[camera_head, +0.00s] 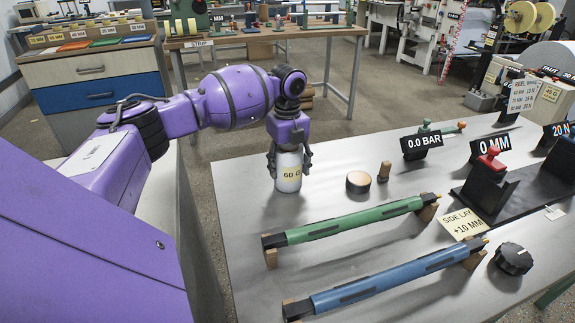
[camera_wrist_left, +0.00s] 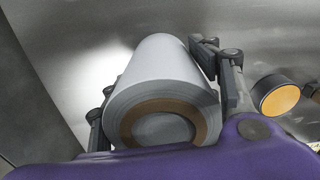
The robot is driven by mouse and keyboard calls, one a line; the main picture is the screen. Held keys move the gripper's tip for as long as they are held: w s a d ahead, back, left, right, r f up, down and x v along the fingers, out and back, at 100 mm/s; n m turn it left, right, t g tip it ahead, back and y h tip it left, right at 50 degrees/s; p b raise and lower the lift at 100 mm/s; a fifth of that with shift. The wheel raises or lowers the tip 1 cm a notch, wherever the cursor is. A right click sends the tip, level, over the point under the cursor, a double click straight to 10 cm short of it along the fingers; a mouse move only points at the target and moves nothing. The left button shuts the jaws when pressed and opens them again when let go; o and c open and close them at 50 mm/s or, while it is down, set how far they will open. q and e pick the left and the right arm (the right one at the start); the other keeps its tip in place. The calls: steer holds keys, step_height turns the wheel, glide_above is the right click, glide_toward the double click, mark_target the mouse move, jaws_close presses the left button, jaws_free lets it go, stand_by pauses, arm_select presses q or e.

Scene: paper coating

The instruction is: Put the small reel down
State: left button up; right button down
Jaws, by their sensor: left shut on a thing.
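The small reel (camera_head: 289,172) is a white paper roll with a "60 G" label, upright near the far left edge of the metal table (camera_head: 240,225). My left gripper (camera_head: 289,157) comes down over it from above, its fingers on either side. In the left wrist view the reel (camera_wrist_left: 166,85) shows its brown core end towards the camera, between the fingers of my left gripper (camera_wrist_left: 165,85). The reel's lower end is at or just above the table top; I cannot tell whether it touches. My right gripper is not in view.
A round disc with a tan top (camera_head: 358,182) and a small wooden peg (camera_head: 384,171) stand right of the reel. A green bar (camera_head: 355,220) and a blue bar (camera_head: 395,278) lie on wooden supports in front. A black stand with a red knob (camera_head: 488,180) is farther right.

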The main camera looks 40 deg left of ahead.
mark_target(287, 146)
arm_select(q)
steer(key=o, duration=1.4)
steer(key=shift+f, duration=0.1)
steer(key=shift+o, duration=0.2)
step_height(287, 146, up, 12)
steer(key=shift+r+p, duration=0.15)
steer(key=shift+p, duration=0.5)
